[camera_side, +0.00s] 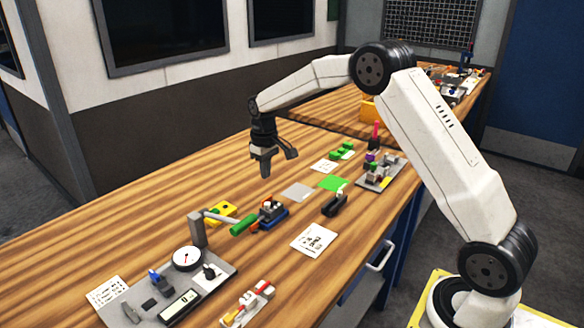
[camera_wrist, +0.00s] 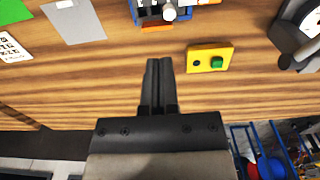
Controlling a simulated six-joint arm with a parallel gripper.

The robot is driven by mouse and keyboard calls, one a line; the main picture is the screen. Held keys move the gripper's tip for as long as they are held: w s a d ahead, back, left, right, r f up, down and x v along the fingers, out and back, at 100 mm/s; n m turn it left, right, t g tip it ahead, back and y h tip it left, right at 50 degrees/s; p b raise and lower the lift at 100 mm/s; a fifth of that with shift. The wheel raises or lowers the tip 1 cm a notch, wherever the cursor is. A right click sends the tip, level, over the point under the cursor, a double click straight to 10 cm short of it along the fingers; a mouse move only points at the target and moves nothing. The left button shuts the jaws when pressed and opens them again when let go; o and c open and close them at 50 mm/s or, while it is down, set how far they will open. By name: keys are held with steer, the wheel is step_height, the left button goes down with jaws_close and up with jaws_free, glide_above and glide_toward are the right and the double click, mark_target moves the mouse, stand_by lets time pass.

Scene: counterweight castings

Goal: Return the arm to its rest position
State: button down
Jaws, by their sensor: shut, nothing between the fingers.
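My gripper (camera_side: 270,165) hangs pointing down above the far side of the wooden bench (camera_side: 120,222), apart from everything on it. In the wrist view my gripper (camera_wrist: 160,65) has its two dark fingers side by side and shut, with nothing between them. Bare wood shows around the fingertips. My arm is bent at the elbow and reaches leftward over the bench from its base at the lower right.
A yellow button box (camera_wrist: 210,59) and a blue fixture (camera_wrist: 170,12) lie near the fingers in the wrist view. A dial gauge plate (camera_side: 187,259), a green square (camera_side: 333,184) and a small fixture board (camera_side: 381,171) sit on the bench. The bench's left part is clear.

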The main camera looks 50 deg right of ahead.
steer(key=s+a+f+t, duration=0.1)
steer(key=s+a, duration=0.4)
steer(key=s, duration=0.7)
steer(key=s+a+f+t, duration=0.1)
steer(key=s+a, duration=0.5)
steer(key=s, duration=0.7)
steer(key=shift+s+f, duration=0.25)
steer(key=shift+s, duration=0.05)
steer(key=shift+a, duration=0.1)
